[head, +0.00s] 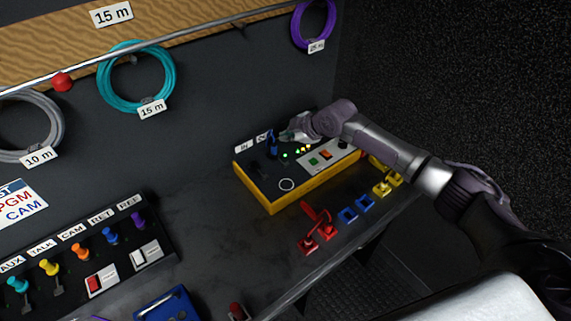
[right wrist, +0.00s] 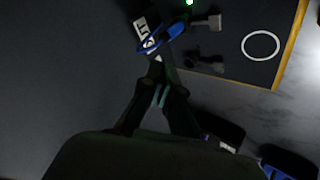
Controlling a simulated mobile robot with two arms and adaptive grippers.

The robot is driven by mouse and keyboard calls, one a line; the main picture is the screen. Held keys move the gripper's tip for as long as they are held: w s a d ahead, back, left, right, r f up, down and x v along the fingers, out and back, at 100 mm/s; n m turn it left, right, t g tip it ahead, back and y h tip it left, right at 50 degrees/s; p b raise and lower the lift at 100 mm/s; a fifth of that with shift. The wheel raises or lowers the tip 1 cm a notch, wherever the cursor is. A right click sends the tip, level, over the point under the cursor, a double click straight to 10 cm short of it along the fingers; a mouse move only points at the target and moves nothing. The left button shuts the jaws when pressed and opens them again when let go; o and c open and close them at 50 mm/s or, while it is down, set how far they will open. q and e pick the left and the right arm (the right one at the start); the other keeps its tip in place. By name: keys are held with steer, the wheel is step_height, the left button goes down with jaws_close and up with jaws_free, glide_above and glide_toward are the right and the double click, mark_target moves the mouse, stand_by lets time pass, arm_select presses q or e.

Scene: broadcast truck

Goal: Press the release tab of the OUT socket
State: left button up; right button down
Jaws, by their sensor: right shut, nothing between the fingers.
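The yellow-edged control box (head: 272,205) stands on the bench with its IN label (head: 243,147) and OUT label (head: 262,137) at the back left. A blue plug (head: 272,145) stands upright by the OUT label. In the right wrist view the blue plug (right wrist: 172,33) is beside the partly covered OUT label (right wrist: 143,27). Two dark tabs, an upper one (right wrist: 206,21) and a lower one (right wrist: 205,62), lie to its right. My right gripper (head: 288,135) is shut and empty, its tips close to the plug; contact cannot be told. My left gripper is out of view.
Green lights and a pale switch panel (head: 328,153) are on the box, right of the plug. Red (head: 310,243), blue and yellow connectors lie along the bench front. A connector panel (head: 90,262) is at the left. Coiled cables (head: 110,95) hang on the back wall.

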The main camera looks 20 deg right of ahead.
mark_target(287, 166)
steer(key=shift+f, duration=0.1)
step_height(287, 166, down, 9)
steer(key=b, duration=0.6)
steer(key=shift+b, duration=0.4)
stand_by(1.1)
steer(key=shift+f+b, duration=0.3)
